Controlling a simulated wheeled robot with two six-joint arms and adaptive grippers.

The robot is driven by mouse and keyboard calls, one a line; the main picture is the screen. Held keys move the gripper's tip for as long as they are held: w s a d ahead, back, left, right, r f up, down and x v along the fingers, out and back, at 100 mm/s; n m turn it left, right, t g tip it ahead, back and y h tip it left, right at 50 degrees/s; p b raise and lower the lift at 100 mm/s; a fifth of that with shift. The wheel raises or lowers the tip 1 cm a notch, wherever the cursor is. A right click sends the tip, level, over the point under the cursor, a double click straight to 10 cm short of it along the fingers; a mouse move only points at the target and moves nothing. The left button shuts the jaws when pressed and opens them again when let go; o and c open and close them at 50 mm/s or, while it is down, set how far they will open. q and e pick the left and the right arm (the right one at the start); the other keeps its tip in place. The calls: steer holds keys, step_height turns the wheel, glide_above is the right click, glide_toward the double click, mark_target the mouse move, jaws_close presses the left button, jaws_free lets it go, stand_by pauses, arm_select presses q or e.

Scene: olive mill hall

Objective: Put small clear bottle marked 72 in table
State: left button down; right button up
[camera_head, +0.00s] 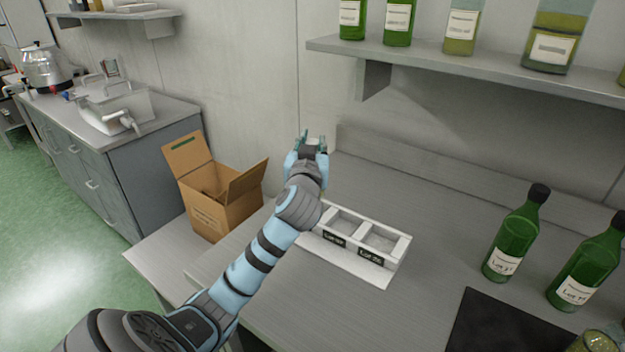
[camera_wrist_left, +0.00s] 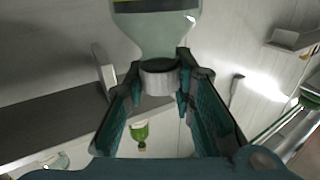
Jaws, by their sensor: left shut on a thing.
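My left gripper (camera_head: 308,143) is raised near the wall, beyond the white divided tray. In the left wrist view its fingers (camera_wrist_left: 168,100) are shut on the capped neck of a clear bottle (camera_wrist_left: 160,35). The bottle's body runs out of the top of that view. Only the edge of its dark and yellow label shows, so its number cannot be read. In the head view the held bottle is mostly hidden behind the gripper. The grey table (camera_head: 440,195) lies below and to the right. My right gripper is not in view.
A white tray (camera_head: 385,279) with two empty-looking compartments and black labels stands on the table. Green bottles (camera_head: 512,240) (camera_head: 588,265) and a dark mat (camera_head: 505,325) are at right. A shelf (camera_head: 480,75) with bottles overhangs. An open cardboard box (camera_head: 222,215) is left.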

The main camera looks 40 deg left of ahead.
arm_select(q)
step_height(320, 180, down, 7)
steer(key=shift+f+b, duration=0.1)
steer(key=shift+b, duration=0.7)
steer(key=c, duration=1.4)
jaws_free()
steer(key=shift+o, duration=0.3)
steer(key=shift+d, duration=0.1)
steer(key=v, duration=1.2)
steer(key=shift+p, duration=0.3)
